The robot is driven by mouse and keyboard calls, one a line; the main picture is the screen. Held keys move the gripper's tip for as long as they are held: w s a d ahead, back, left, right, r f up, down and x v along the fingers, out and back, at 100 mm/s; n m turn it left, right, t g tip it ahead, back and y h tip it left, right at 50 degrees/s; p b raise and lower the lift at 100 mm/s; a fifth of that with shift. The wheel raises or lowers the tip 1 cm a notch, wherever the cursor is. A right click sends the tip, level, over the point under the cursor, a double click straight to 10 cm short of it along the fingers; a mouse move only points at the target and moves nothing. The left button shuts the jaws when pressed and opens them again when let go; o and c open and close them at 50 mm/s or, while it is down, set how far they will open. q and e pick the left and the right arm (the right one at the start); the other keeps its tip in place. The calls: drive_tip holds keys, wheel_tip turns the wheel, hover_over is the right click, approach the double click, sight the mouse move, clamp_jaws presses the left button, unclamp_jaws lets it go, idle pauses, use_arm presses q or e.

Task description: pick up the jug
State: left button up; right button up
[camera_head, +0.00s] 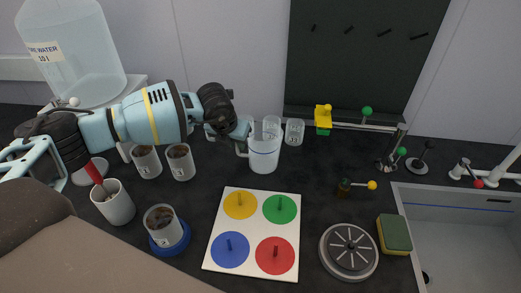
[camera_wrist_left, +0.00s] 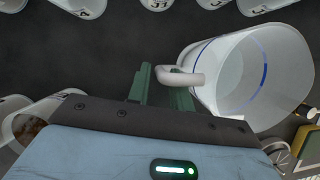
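The jug (camera_head: 264,155) is a clear, whitish vessel standing on the dark worktop behind the white board. In the left wrist view the jug (camera_wrist_left: 255,75) shows a blue line around its wall and a white handle (camera_wrist_left: 180,77) facing my gripper. My left gripper (camera_head: 242,134) is at the handle side of the jug. In the left wrist view its two greenish fingers (camera_wrist_left: 162,88) stand apart with a gap between them. The handle overlaps the right finger, and I cannot tell whether they touch. My right gripper is not in view.
A clear beaker (camera_head: 294,131) stands close to the jug's right. Labelled cups (camera_head: 180,162) stand left of it. The white board (camera_head: 214,258) with coloured discs lies in front. A grey round weight (camera_head: 349,252), a sponge (camera_head: 394,234) and a sink (camera_head: 460,240) are on the right.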

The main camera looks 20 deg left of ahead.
use_arm(q)
drive_tip(key=shift+w+f, duration=0.1)
drive_tip(key=shift+f, duration=0.15)
drive_tip(key=shift+c, duration=0.4)
clamp_jaws()
drive_tip(key=shift+r, duration=0.1)
wheel_tip(320, 180, up, 10)
idle(0.3)
